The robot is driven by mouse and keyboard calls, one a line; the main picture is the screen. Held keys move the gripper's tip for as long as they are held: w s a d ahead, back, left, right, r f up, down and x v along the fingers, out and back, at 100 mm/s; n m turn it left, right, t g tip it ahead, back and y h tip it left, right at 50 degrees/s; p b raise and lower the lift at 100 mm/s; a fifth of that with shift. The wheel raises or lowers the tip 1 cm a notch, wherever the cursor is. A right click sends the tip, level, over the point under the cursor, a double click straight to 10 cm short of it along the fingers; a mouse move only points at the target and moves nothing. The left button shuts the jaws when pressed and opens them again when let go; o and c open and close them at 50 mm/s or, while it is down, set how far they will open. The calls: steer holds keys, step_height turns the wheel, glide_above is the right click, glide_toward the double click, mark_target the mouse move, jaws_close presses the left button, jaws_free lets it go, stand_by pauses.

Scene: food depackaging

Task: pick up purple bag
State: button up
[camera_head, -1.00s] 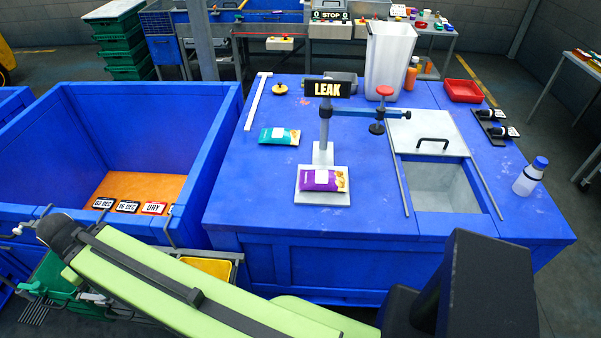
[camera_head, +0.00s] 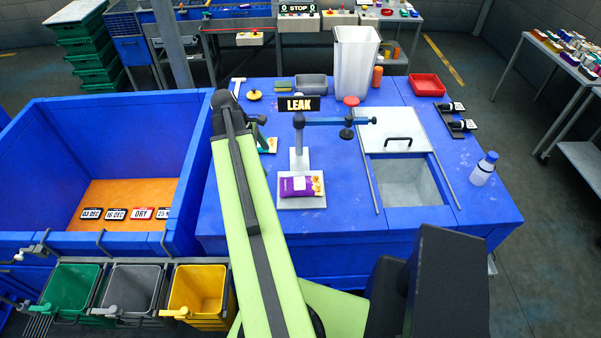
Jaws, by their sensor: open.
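The purple bag (camera_head: 297,187) lies flat on the pale plate (camera_head: 302,204) of the leak test stand, below the black "LEAK" sign (camera_head: 299,104). Its right end shows a yellow-orange picture. My gripper (camera_head: 260,131) shows as small dark parts at the far end of my green arm, partly hidden by the arm. It is open, to the left of the stand and beyond the purple bag in the picture, apart from it. A teal bag (camera_head: 271,146) is mostly hidden behind my arm and gripper.
A blue clamp arm (camera_head: 325,121) reaches right from the stand's post. An open hatch (camera_head: 407,184) and a bottle (camera_head: 483,170) are at right. A deep blue bin (camera_head: 80,130) stands left, with green, grey and yellow bins (camera_head: 198,290) in front.

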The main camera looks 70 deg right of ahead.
steer(key=s+d+r, duration=0.1)
steer(key=s+d, duration=0.1)
steer(key=s, duration=0.2)
steer(key=b, duration=1.1)
glide_toward(295, 183)
steer(key=x, duration=0.4)
steer(key=shift+w+d+f, duration=0.15)
steer(key=shift+f, duration=0.3)
steer(key=shift+f+b, duration=0.15)
steer(key=shift+b, duration=0.15)
steer(key=shift+s, duration=0.2)
steer(key=b+x, duration=0.5)
steer(key=shift+f, duration=0.1)
steer(key=c, duration=1.3)
